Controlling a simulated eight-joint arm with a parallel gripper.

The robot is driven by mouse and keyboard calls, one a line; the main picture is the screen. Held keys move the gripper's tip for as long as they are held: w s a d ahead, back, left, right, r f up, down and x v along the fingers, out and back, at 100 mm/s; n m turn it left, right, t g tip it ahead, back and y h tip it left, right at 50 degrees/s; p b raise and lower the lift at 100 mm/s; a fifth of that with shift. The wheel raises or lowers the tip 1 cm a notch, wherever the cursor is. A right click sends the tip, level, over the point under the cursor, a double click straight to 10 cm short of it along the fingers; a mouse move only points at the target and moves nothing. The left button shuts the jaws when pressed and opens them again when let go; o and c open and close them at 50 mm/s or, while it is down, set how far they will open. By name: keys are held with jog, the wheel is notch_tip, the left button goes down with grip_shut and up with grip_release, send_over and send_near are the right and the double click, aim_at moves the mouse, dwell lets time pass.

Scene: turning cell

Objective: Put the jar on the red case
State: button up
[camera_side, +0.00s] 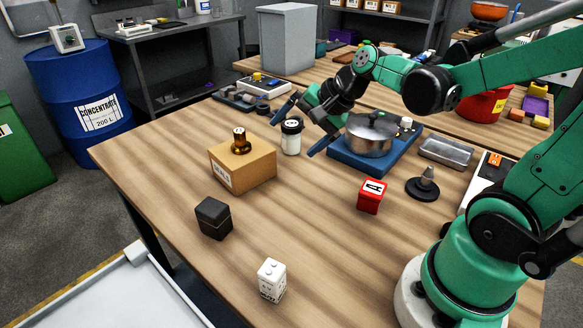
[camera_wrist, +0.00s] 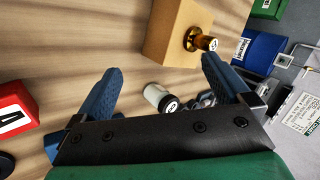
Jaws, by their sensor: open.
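The jar (camera_side: 291,136) is white with a black lid and stands upright on the wooden table, behind and to the right of the cardboard box. It also shows in the wrist view (camera_wrist: 154,95), between the two blue fingers. My gripper (camera_side: 300,130) is open, with its fingers spread above and around the jar; I cannot tell whether either finger touches it. The red case (camera_side: 370,199) is a small cube with a white label on the table to the right of the jar. It also shows at the left edge of the wrist view (camera_wrist: 14,108). Its top looks bare.
A cardboard box (camera_side: 246,171) with an amber bottle (camera_side: 240,141) on top stands left of the jar. A blue hotplate (camera_side: 346,154) bearing a metal pot (camera_side: 370,137) stands right of it. A black cube (camera_side: 214,217) and a white block (camera_side: 271,279) are nearer the front edge.

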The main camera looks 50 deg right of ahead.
jog(key=s+a+n+h, duration=0.1)
jog(key=s+a+n, duration=0.3)
jog(key=n, duration=0.6)
jog(key=shift+s+r+h, duration=0.3)
jog(key=shift+r+h, duration=0.05)
jog(key=shift+h, duration=0.05)
jog(key=shift+o, duration=0.2)
jog(key=n, duration=0.1)
jog(key=s+n, duration=0.1)
jog(key=n, duration=0.1)
jog(key=shift+a+h, duration=0.3)
jog(key=shift+a, duration=0.05)
jog(key=shift+r, duration=0.1)
